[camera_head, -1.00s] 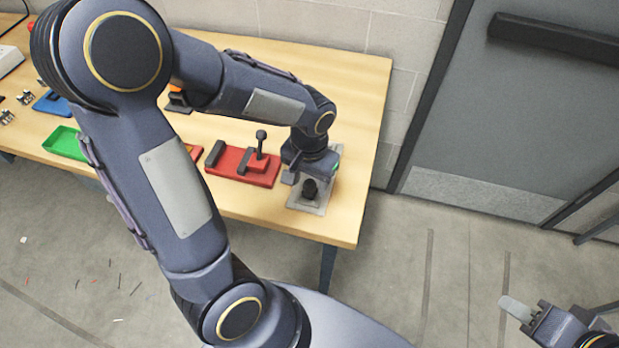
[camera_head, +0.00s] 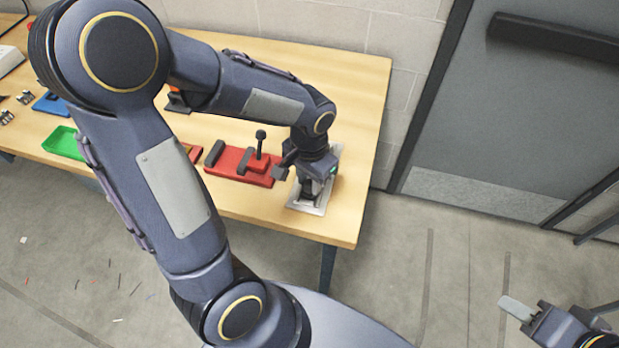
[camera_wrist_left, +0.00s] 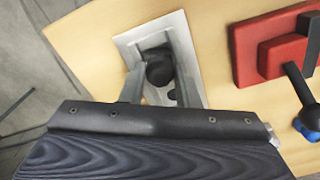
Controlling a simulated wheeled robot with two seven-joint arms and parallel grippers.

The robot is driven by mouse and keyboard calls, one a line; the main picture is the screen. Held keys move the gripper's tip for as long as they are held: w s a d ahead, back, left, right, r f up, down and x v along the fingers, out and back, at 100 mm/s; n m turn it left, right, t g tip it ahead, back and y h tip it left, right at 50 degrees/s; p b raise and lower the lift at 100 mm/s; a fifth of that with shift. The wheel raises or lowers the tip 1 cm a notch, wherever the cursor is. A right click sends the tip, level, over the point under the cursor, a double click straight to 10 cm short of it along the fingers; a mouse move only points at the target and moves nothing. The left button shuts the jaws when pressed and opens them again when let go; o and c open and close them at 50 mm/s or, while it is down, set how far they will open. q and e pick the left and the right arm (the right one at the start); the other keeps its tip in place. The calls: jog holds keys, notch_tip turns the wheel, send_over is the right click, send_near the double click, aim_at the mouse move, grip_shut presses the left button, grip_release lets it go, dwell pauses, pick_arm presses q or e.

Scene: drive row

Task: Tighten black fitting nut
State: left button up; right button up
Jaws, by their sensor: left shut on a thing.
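The black fitting nut (camera_wrist_left: 160,70) stands on a light grey metal plate (camera_wrist_left: 127,43) on the bench. My left gripper (camera_wrist_left: 158,80) points down at the plate, with a finger on each side of the nut, and is shut on it. In the head view, my left gripper (camera_head: 308,188) is over the plate (camera_head: 322,203) near the bench's right end and mostly hides the nut. My right gripper (camera_head: 516,309) is at the lower right, away from the bench; only one pale finger shows clearly, so its opening is unclear.
A red fixture (camera_head: 226,162) with an upright black lever stands just left of the plate. A green tray (camera_head: 64,143) and a blue tray (camera_head: 52,103) lie further left on the wooden bench (camera_head: 350,90). A grey door (camera_head: 520,110) is at the right.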

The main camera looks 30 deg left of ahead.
aim_at(309, 183)
pick_arm(q)
jog(key=o, duration=1)
jog(key=shift+r, duration=0.1)
notch_tip(309, 183, up, 8)
jog(key=shift+f, duration=0.2)
